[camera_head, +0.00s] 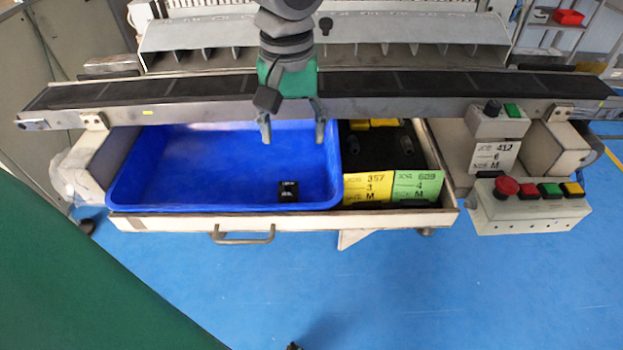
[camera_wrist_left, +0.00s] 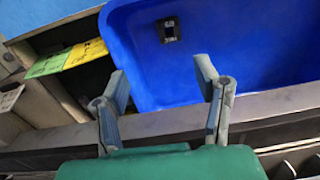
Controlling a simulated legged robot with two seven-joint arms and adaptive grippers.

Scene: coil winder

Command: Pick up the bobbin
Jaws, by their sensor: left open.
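A small black bobbin (camera_head: 288,191) with a pale label lies in the blue bin (camera_head: 150,190), near its front wall and right of its middle. In the left wrist view the bobbin (camera_wrist_left: 168,29) lies on the bin floor, beyond the fingertips. My left gripper (camera_head: 292,134) hangs over the back part of the bin, apart from the bobbin. Its two fingers (camera_wrist_left: 162,72) are spread with nothing between them. My right gripper does not show in either view.
The bin sits in an open drawer with a front handle (camera_head: 244,236). Yellow (camera_head: 367,190) and green (camera_head: 417,185) cards stand right of it. A dark conveyor belt (camera_head: 420,83) runs behind. A control box (camera_head: 530,205) with buttons is at the right.

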